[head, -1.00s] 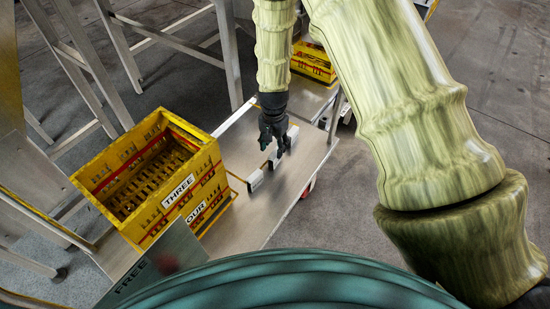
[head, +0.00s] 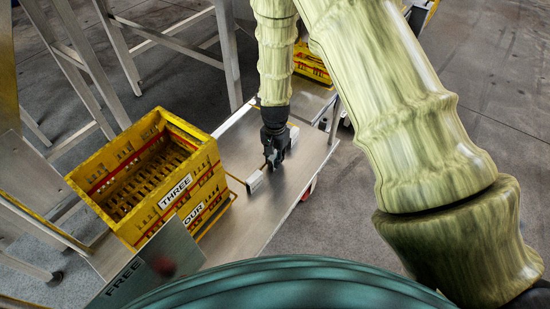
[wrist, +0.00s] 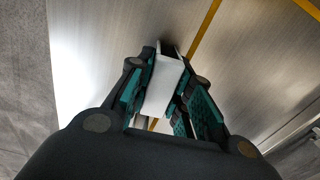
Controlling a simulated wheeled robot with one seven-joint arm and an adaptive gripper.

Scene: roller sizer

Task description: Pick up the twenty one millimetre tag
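My gripper (head: 274,162) points down at the metal shelf in the head view. In the wrist view its two teal-padded fingers (wrist: 166,88) are drawn in on both sides of a white tag (wrist: 163,82) and look to be touching it. The tag stands on edge between the fingers. No number on it is readable, so I cannot tell from the print whether it is the twenty one millimetre one. In the head view it is mostly hidden by the fingers.
A yellow crate (head: 205,160) marked THREE stands left on the metal shelf (head: 245,220), on top of another labelled crate. A FREE plate (head: 125,277) is in front. Another yellow crate (head: 312,66) is behind my arm. Metal legs stand at the back left. The shelf right of my gripper is bare.

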